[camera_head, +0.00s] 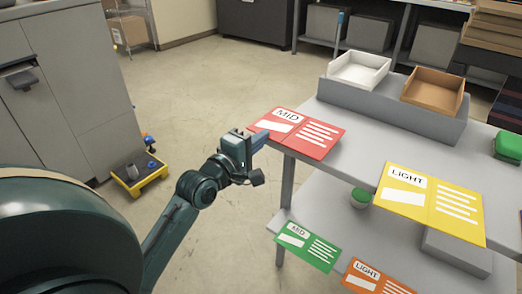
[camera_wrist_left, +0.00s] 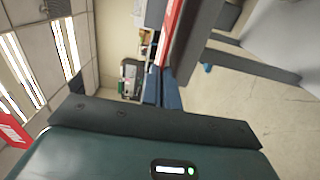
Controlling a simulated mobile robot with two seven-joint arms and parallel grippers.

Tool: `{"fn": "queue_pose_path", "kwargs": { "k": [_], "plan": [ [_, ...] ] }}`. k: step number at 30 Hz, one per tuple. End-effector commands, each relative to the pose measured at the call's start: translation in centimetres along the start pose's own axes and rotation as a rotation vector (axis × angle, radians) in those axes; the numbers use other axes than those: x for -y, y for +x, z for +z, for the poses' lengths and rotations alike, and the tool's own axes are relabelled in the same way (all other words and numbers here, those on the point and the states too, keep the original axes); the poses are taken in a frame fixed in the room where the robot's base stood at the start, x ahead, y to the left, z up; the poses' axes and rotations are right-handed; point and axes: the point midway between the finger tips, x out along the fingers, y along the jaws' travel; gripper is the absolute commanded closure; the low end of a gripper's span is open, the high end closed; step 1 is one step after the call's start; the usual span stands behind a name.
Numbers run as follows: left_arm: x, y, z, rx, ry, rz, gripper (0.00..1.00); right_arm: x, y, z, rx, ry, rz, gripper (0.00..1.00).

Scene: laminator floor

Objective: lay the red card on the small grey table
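The red card (camera_head: 300,132), marked MID, lies at the left end of a grey table's upper top (camera_head: 365,143), its left edge sticking out past the table. My left gripper (camera_head: 259,139) is at that outer edge, its blue fingers close together on the card. In the left wrist view, the red card (camera_wrist_left: 172,28) runs in between the fingertips (camera_wrist_left: 162,76), with the grey table edge close beside it. The fingers hide the gripped edge. I cannot tell whether this table is the small grey table named. My right gripper is not in view.
A yellow LIGHT card (camera_head: 432,203) overhangs the table's front; green (camera_head: 308,246) and orange (camera_head: 377,279) cards are lower. White (camera_head: 358,68) and brown (camera_head: 432,91) trays stand on a raised ledge behind. Grey cabinets (camera_head: 75,90) are left. Floor between is mostly open.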

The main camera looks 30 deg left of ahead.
Motion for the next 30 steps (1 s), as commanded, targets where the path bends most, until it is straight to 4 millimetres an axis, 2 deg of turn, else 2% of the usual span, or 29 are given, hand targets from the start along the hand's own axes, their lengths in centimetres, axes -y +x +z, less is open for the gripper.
{"fn": "queue_pose_path", "kwargs": {
  "k": [1,3,16,24,30],
  "plan": [
    [1.2,0.0,0.0,0.0,0.001,-0.001,1.0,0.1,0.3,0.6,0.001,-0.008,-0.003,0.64],
    [1.8,0.0,0.0,-0.001,0.001,0.0,1.0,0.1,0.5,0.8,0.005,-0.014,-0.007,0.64],
    [2.3,0.0,0.0,0.0,0.0,0.001,1.0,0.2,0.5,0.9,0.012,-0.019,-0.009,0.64],
    [2.3,0.0,0.0,0.0,0.001,0.001,0.77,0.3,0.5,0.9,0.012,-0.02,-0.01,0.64],
    [2.2,0.0,0.0,0.0,0.0,0.001,0.76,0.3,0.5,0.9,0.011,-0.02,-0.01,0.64]
  ]
}}
